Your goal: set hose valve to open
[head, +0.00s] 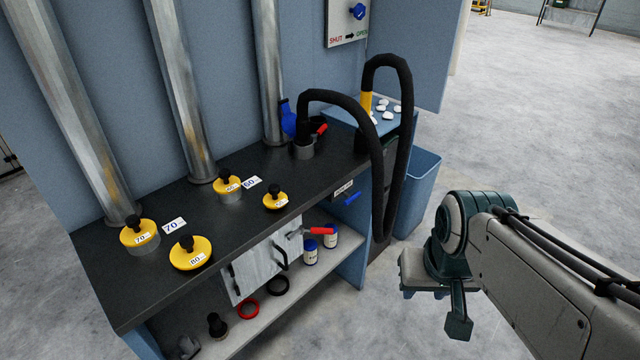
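A black hose (372,130) rises from a round fitting (303,149) on the dark bench top and loops to the right over the bench end. A red lever (319,129) sits beside that fitting. A small panel (343,30) on the wall above bears a blue knob (357,12) and the words SHUT and OPEN with an arrow pointing from SHUT to OPEN. I cannot tell from here how the valve is set. My gripper (434,308) is in the lower right, over the floor, well apart from the hose and bench. Its fingers look apart, with nothing between them.
Yellow lids (190,252) with black knobs and number cards stand on the bench (130,285). Metal pipes (182,85) rise behind it. Jars (311,252) and rings stand on the lower shelf. A blue bin (420,185) stands right of the bench. Floor on the right is clear.

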